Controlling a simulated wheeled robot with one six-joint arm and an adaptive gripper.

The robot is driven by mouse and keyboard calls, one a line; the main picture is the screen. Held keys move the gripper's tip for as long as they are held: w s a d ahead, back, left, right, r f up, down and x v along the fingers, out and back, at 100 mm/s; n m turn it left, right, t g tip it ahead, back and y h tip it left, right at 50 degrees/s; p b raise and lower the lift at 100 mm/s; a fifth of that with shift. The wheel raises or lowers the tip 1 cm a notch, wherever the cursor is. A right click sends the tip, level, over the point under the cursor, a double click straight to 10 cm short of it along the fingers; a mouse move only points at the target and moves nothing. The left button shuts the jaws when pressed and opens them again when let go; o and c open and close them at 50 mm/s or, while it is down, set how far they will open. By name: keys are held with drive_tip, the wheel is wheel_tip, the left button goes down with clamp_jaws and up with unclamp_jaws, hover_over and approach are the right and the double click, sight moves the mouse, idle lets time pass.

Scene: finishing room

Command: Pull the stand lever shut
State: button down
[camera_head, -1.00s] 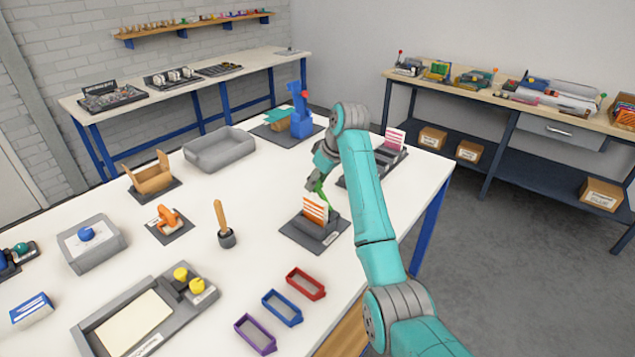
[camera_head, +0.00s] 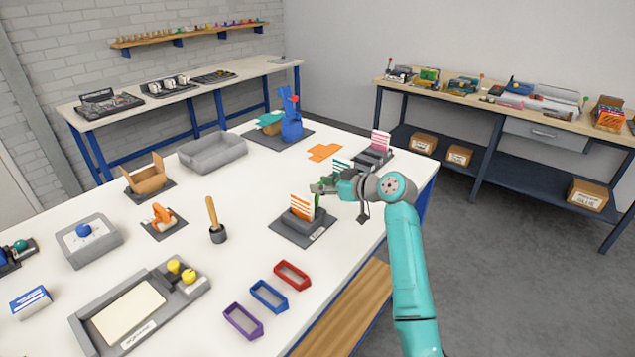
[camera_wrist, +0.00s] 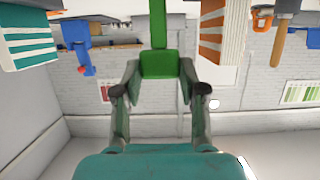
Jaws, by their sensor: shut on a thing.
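The stand (camera_head: 303,232) is a dark grey block on a flat plate near the right edge of the white table. It holds upright orange-and-white striped cards (camera_head: 301,207), which also show at the top of the wrist view (camera_wrist: 222,32). A green lever (camera_wrist: 160,63) stands at the right of the cards; only a small part shows in the head view (camera_head: 317,200). My gripper (camera_head: 318,188) reaches in from the right, roughly level. In the wrist view my gripper (camera_wrist: 160,88) is shut on the lever's wide green end, a finger on each side.
Behind my gripper are teal-striped cards (camera_wrist: 28,38) and another stand with pink-striped cards (camera_head: 380,143). An orange flat piece (camera_head: 324,152) lies beyond. The table centre is mostly clear.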

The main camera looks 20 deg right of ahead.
drive_tip(key=shift+s+d+f+t+y, duration=0.45)
drive_tip(key=shift+s+t+y, duration=0.2)
drive_tip(key=shift+t, duration=0.25)
drive_tip(key=c, duration=0.6)
unclamp_jaws()
drive_tip(key=shift+c, duration=0.2)
drive_tip(key=shift+r, duration=0.1)
drive_tip(key=v, duration=1.2)
